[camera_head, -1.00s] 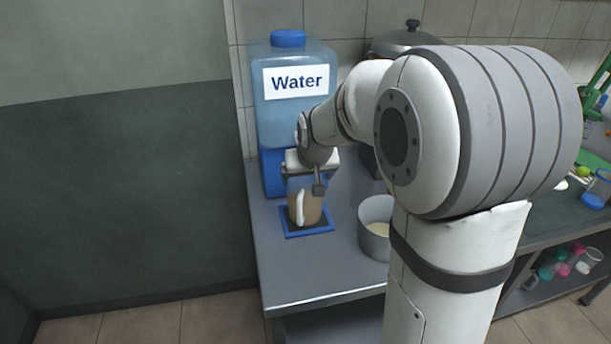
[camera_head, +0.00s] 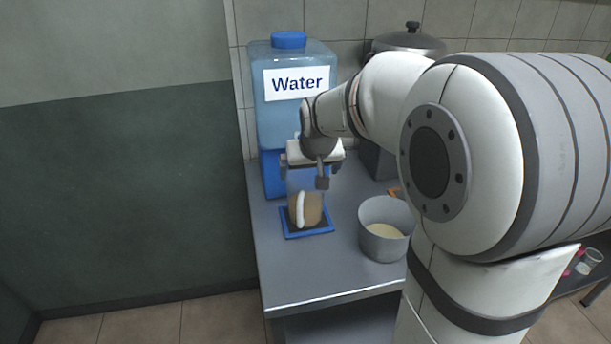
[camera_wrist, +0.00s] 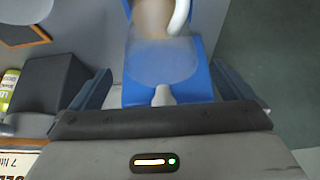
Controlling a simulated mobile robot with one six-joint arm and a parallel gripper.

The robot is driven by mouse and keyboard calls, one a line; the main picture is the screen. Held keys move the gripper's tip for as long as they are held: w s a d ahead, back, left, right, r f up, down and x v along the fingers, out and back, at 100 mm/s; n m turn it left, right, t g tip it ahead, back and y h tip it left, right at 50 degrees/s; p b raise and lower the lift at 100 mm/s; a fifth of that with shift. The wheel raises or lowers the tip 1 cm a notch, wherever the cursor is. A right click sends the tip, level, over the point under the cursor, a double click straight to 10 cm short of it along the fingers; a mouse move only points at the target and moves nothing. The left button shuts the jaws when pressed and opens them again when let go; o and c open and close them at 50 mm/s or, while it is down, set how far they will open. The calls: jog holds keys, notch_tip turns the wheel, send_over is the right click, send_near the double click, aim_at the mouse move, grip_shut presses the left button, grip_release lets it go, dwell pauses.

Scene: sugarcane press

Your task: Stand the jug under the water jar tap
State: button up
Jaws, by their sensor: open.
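The jug (camera_head: 309,209) has a clear upper part, brownish contents and a white handle. It stands upright on a blue-edged dark mat (camera_head: 292,234) in front of the water jar (camera_head: 290,120). The jar has a blue lid and a white "Water" label; its tap is hidden behind my wrist in the head view. My gripper (camera_head: 305,179) is open at the jug's upper part. In the wrist view my gripper (camera_wrist: 163,88) has its fingers spread, with blue and pale translucent surfaces between them. The jug's handle (camera_wrist: 180,15) shows at the top; contact is unclear.
A grey pot (camera_head: 384,250) with pale contents stands on the counter right of the jug. The counter's front left (camera_head: 300,275) is clear. A dark box (camera_wrist: 48,82) shows at left in the wrist view.

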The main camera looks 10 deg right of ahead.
jog(key=v, duration=0.7)
jog(key=s+f+g, duration=0.2)
jog(key=s+f, duration=0.2)
jog(key=s, duration=0.6)
jog(key=s+f+g, duration=0.1)
jog(key=s+f, duration=0.4)
jog(key=s, duration=0.6)
jog(key=shift+s+a+f+g, duration=0.15)
jog(key=shift+a+f+g, duration=0.15)
jog(key=shift+g, duration=0.1)
